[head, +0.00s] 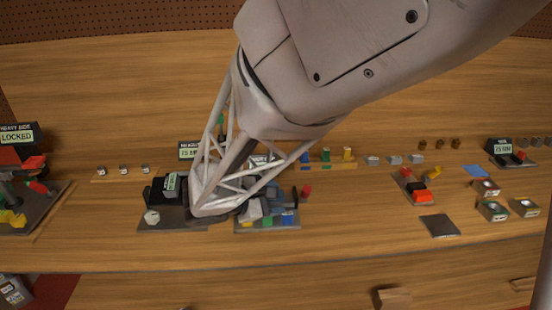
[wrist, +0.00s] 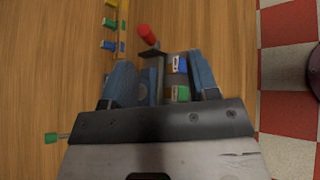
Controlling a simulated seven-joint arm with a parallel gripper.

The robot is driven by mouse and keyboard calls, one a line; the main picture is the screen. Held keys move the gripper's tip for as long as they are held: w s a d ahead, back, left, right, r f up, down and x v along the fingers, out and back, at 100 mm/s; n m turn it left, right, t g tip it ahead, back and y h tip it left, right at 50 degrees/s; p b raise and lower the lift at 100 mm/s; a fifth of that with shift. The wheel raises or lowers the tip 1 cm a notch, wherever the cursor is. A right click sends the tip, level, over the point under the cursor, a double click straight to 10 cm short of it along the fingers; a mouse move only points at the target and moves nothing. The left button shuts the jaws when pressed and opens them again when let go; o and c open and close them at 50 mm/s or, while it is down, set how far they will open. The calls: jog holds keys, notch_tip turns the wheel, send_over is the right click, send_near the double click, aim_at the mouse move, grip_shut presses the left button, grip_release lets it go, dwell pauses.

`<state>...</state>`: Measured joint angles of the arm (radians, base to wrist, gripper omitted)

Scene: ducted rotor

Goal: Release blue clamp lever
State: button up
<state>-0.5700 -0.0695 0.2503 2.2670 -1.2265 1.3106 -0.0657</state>
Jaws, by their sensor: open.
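My gripper (wrist: 163,82) is open, its two blue-grey fingers apart on either side of a grey fixture (wrist: 158,76) in the wrist view. A blue piece with a pale label (wrist: 178,64) and a green piece (wrist: 180,93) show between the fingers, nearer the right one. I cannot tell whether the blue piece is the clamp lever or whether a finger touches it. In the head view my gripper (head: 265,196) is low over the fixture base (head: 249,228), where the blue piece (head: 288,219) shows at the front. My arm and fingers hide much of the fixture.
A red knob (wrist: 147,34) sticks out beyond the fixture; it also shows in the head view (head: 306,190). A rail with coloured pegs (head: 326,156) runs behind. A dark device (head: 163,190) stands close at left.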

jog(key=shift+s+d+r+m+g+y, duration=0.2)
jog(key=shift+s+d+m+g, duration=0.25)
jog(key=shift+d, duration=0.3)
jog(key=shift+s+d+r+m+g+y, duration=0.15)
jog(key=shift+s+d+m+g, duration=0.2)
jog(key=shift+s+d, duration=0.35)
jog(key=shift+s+d+r+m+g+y, duration=0.2)
jog(key=shift+s+d+m+g, duration=0.25)
jog(key=shift+d, duration=0.4)
